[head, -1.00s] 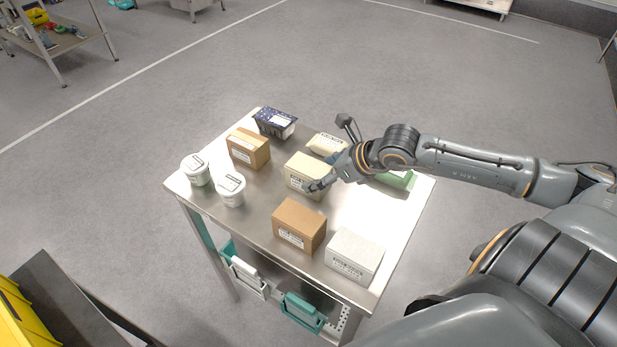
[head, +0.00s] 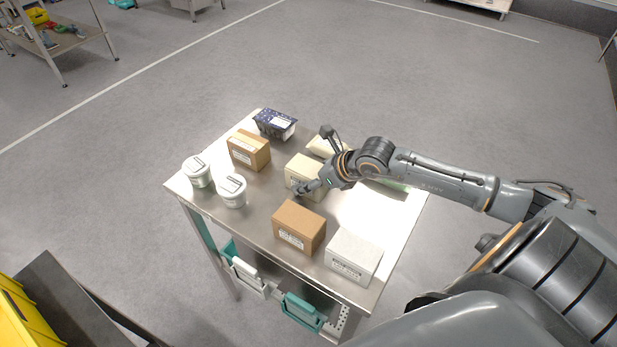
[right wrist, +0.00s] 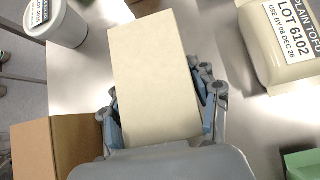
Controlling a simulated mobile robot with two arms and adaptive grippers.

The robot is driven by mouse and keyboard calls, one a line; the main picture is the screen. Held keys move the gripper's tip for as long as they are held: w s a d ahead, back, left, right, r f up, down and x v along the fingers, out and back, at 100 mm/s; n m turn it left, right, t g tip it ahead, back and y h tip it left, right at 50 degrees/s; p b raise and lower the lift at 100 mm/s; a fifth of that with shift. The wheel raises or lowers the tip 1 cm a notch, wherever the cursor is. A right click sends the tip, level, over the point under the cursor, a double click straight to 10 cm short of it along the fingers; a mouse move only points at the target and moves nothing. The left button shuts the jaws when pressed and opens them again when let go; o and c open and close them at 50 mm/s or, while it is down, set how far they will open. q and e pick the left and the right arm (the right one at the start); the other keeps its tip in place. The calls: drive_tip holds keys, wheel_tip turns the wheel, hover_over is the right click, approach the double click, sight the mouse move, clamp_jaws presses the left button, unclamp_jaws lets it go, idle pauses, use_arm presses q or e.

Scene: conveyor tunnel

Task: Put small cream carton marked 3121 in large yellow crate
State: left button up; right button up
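A cream carton (head: 306,168) stands upright mid-table; its label number is not readable. It also shows in the right wrist view (right wrist: 157,75). My right gripper (head: 304,188) is over the carton. Its fingers (right wrist: 160,112) are spread, one along each side of the carton, very close to it; their tips are partly hidden, and no firm grip shows. A large yellow crate (head: 22,318) is partly in view at the lower left, on a dark surface. My left gripper is not in view.
A brown box (head: 299,226) and a pale grey box (head: 353,256) stand in front. Another brown box (head: 249,150), two white tubs (head: 232,190) and a dark blue tray (head: 275,123) stand left and behind. A tofu pack (right wrist: 285,45) lies behind the gripper.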

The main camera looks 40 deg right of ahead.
drive_tip(key=c, duration=0.7)
drive_tip(key=shift+r, duration=0.15)
drive_tip(key=shift+c, duration=0.2)
